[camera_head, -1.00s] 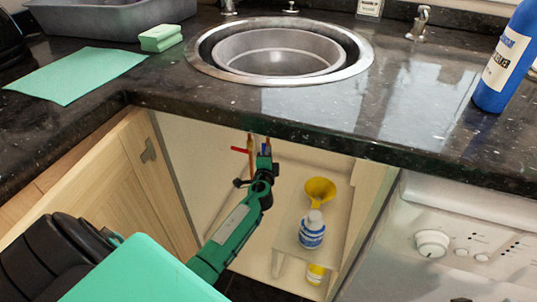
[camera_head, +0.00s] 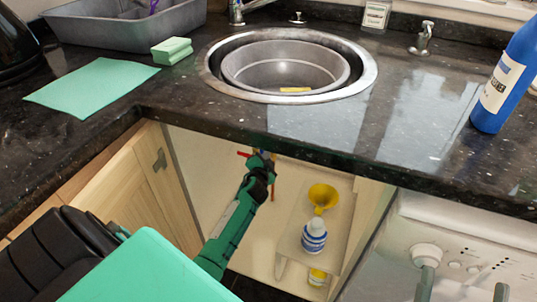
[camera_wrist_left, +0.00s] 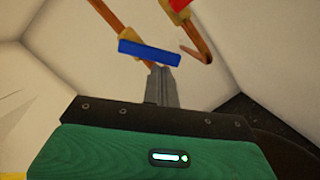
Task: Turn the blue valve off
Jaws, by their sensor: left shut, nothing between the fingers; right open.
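The blue valve handle (camera_wrist_left: 148,52) shows in the left wrist view as a flat bar lying across a copper pipe, slightly tilted. My left gripper (camera_wrist_left: 161,72) is shut and empty, its fingertips right beside the lower edge of the blue bar; I cannot tell if they touch. In the head view my left gripper (camera_head: 262,160) reaches into the open cabinet under the sink and mostly hides the blue valve.
A red valve handle (camera_wrist_left: 180,4) sits on a neighbouring copper pipe (camera_wrist_left: 196,42). A yellow funnel (camera_head: 322,196) and a white-and-blue bottle (camera_head: 314,238) stand right of my left arm. The granite counter (camera_head: 300,130) overhangs the cabinet; its wooden door (camera_head: 135,185) stands open.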

